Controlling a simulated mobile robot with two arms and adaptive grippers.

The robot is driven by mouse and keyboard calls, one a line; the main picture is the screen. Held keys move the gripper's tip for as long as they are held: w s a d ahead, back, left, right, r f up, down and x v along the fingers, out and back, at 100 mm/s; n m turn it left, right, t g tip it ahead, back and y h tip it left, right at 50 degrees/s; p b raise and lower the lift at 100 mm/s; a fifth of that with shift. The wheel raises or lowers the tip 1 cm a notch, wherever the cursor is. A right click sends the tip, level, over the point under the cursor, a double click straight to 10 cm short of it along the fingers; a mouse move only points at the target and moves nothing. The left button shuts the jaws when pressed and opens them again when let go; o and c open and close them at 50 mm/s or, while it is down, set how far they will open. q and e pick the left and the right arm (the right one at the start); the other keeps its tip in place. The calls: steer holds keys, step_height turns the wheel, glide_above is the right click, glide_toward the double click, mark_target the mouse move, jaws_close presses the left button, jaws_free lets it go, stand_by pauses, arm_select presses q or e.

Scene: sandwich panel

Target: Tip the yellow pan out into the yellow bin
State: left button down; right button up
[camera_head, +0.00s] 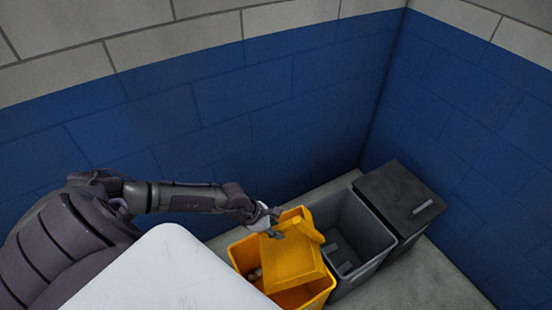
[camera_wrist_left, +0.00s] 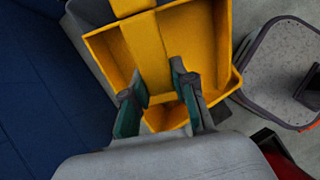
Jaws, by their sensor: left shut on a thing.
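The yellow pan (camera_head: 291,257) is held steeply tilted over the yellow bin (camera_head: 241,256), its back turned toward the head camera. My left gripper (camera_head: 272,223) is shut on the pan near its upper edge. In the left wrist view the fingers (camera_wrist_left: 158,92) straddle a yellow strip of the pan (camera_wrist_left: 148,55). Several small brownish pieces show inside the bin, at the pan's left. The pan covers much of the bin's opening; whether anything is left in the pan is hidden. My right gripper is out of view.
A grey open bin (camera_head: 358,232) with dark pieces inside stands right beside the yellow bin. A dark lidded box (camera_head: 398,194) stands beyond it in the corner. Blue walls (camera_head: 240,100) close in behind. A white flat surface (camera_head: 165,270) lies in the foreground. Grey floor is clear at lower right.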

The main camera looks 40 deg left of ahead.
arm_select(q)
step_height(320, 180, up, 7)
steer(key=g+y+p, duration=0.3)
steer(key=p, duration=0.7)
steer(key=shift+w+r+p, duration=0.15)
steer(key=shift+p, duration=0.15)
steer(key=shift+r+g+y+p, duration=0.35)
steer(key=shift+g+y, duration=0.25)
